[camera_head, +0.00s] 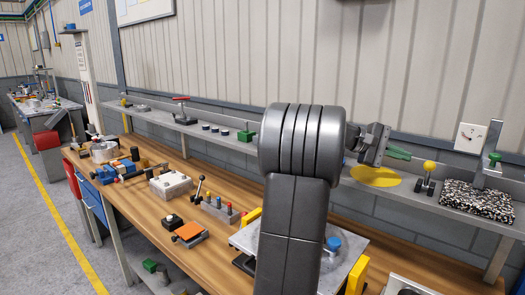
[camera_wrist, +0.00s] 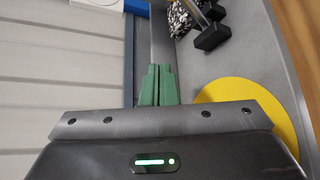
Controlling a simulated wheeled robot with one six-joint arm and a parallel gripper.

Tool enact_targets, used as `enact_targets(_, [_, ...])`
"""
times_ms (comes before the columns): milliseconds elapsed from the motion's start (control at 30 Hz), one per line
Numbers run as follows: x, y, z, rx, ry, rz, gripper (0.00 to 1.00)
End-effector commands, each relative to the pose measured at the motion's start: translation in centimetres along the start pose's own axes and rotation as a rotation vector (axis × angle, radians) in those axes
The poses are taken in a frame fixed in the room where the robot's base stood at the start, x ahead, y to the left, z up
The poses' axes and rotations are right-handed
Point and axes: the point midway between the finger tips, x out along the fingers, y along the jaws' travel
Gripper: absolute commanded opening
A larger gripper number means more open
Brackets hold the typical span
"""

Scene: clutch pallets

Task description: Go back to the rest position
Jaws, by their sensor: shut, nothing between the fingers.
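My gripper (camera_head: 398,153) is in the right half of the head view, its green fingers pointing right, in front of the shelf and wall. In the wrist view the green fingers (camera_wrist: 158,86) are shut together with nothing between them. My grey arm covers the middle of the workbench in the head view. A yellow disc (camera_head: 376,177) shows just below the gripper in the head view. It also shows in the wrist view (camera_wrist: 250,108), to the right of the fingers, on the grey shelf.
The wooden workbench (camera_head: 140,185) holds a blue vise (camera_head: 122,168), a pale box (camera_head: 171,185) and an orange-topped block (camera_head: 190,233). The shelf (camera_head: 222,138) carries a green block (camera_head: 245,135), a yellow-knobbed part (camera_head: 428,174) and a speckled pad (camera_head: 478,200). The floor at left is clear.

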Motion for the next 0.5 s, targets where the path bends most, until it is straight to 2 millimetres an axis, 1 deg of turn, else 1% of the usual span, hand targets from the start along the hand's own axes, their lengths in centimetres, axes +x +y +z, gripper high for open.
enact_targets(33, [-1.0, -0.1, -0.1, 0.000, 0.002, 0.001, 0.00])
enact_targets(100, [-2.2, -0.1, -0.1, -0.001, 0.003, 0.001, 0.00])
enact_targets(200, [-3.5, -0.1, -0.1, 0.000, 0.002, 0.000, 0.00])
enact_targets(333, [-4.5, 0.0, 0.0, 0.000, 0.001, -0.001, 0.00])
enact_targets(500, [-4.9, 0.0, 0.0, 0.000, -0.001, -0.001, 0.00])
